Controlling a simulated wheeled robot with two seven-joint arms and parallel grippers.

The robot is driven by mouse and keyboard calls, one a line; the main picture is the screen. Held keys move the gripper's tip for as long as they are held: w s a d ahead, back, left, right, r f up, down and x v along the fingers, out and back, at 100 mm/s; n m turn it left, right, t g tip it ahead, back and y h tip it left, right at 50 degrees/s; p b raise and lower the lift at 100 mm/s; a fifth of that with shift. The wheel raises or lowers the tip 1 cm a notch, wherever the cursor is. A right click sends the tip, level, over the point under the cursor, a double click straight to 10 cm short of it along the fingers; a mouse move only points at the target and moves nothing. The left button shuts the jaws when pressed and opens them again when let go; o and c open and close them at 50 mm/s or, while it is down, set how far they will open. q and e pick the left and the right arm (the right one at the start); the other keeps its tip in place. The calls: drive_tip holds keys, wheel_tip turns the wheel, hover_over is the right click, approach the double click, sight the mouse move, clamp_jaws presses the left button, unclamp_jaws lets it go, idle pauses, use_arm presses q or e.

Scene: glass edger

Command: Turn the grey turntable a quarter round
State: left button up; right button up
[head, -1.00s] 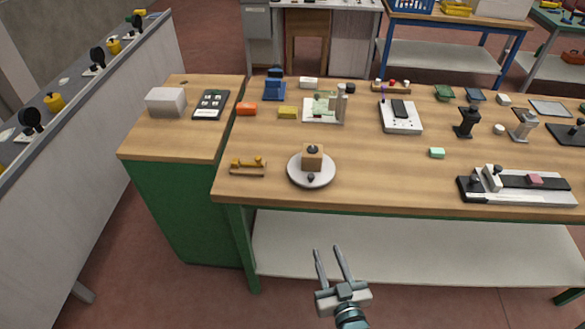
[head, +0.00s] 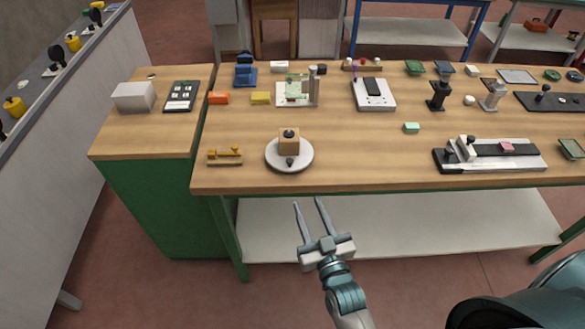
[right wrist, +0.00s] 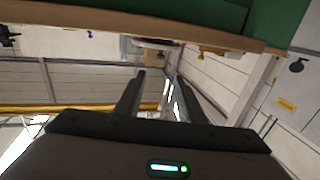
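The grey turntable (head: 289,163) is a round light-grey disc near the front edge of the wooden bench. A wooden block (head: 289,144) with a dark knob on top sits on it. A small dark knob (head: 290,161) shows at the disc's front. My right gripper (head: 309,203) is open and empty, in front of the bench edge and apart from the turntable. Its two fingers also show spread in the right wrist view (right wrist: 157,80). My left gripper is not in view.
A wooden holder with a brass-coloured piece (head: 225,155) lies left of the turntable. A yellow block (head: 260,98) and a fixture with a green board (head: 297,91) stand behind. A long clamp device (head: 490,154) lies right. Bench space right of the turntable is clear.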

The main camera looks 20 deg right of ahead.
sight(291, 163)
drive_tip(key=w+b, duration=0.4)
drive_tip(key=w, duration=0.9)
drive_tip(key=shift+w+d+f, duration=0.1)
drive_tip(key=shift+w, duration=0.3)
drive_tip(key=shift+w+b, duration=0.4)
drive_tip(key=shift+w, duration=0.15)
clamp_jaws()
